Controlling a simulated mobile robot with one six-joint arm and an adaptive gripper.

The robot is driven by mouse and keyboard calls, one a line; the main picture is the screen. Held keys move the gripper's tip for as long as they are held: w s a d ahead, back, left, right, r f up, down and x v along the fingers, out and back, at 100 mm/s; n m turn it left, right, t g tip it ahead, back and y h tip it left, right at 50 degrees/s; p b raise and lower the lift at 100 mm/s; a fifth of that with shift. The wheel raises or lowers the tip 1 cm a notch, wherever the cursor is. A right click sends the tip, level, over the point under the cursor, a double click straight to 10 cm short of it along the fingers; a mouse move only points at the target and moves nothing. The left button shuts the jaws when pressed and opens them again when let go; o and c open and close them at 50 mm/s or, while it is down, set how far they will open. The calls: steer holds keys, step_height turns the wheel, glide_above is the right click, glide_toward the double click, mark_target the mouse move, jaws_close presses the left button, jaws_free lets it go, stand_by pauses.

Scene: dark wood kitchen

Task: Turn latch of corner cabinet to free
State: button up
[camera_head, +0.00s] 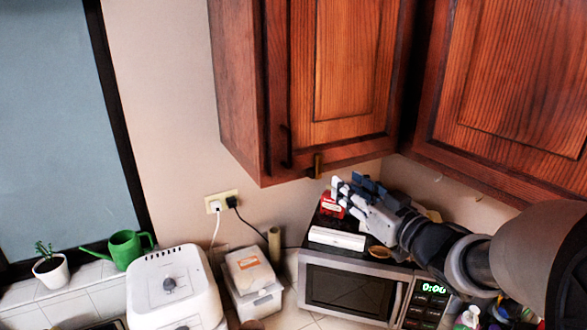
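The corner cabinet (343,62) is a reddish-brown wooden wall cabinet with its door shut. A small brass-coloured latch (317,165) sits at the bottom edge of this door and looks upright. A dark vertical handle (287,146) is on the door just left of the latch. My gripper (347,184), with white and dark blue fingers, is to the right of the latch and slightly lower in the picture. Its fingers look spread and empty, and they appear apart from the latch. The depth between them is hard to judge.
A second wall cabinet (515,85) hangs at the right. Below my gripper stands a microwave (348,290) with a white box (337,238) and a red box (331,205) on top. A white appliance (172,292), a storage box (250,272) and a green watering can (124,249) are left.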

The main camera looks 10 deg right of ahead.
mark_target(320, 167)
steer(key=x, duration=1)
steer(key=shift+r+p, duration=0.1)
steer(key=shift+p, duration=0.3)
jaws_close()
